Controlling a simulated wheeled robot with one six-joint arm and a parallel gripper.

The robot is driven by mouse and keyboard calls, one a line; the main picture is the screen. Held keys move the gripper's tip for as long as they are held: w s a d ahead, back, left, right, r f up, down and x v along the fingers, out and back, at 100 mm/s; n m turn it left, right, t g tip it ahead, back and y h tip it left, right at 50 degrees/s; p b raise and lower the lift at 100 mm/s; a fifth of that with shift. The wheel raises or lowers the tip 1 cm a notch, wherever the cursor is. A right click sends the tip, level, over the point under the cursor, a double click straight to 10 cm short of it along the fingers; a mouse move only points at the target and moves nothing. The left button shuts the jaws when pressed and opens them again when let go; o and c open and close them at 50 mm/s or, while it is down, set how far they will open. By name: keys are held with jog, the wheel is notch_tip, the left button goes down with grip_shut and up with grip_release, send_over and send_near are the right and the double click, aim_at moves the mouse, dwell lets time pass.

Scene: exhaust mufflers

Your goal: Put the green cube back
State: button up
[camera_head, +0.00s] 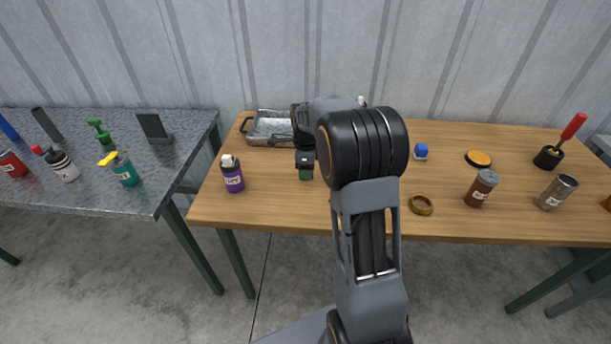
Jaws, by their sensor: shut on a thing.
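The green cube (306,173) shows as a small dark green block under my gripper (305,163), above or on the left part of the wooden table. My gripper points down and is shut on the cube. The fingertips partly hide its upper part. I cannot tell whether the cube touches the tabletop. My arm hides the table's middle.
A metal tray (270,141) stands behind the gripper, and a purple bottle (232,174) stands to its left. Right of my arm are a blue cube (421,152), a brass ring (421,205), a brown jar (481,188) and a metal cup (557,192). The wooden table (460,222) has bare room.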

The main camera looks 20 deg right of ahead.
jog(key=shift+w+f, duration=0.35)
jog(key=shift+f, duration=0.15)
jog(key=shift+d+f, duration=0.1)
jog(key=shift+f, duration=1.45)
jog(key=shift+f, duration=0.2)
jog(key=o, duration=1)
jog(key=shift+c, duration=0.2)
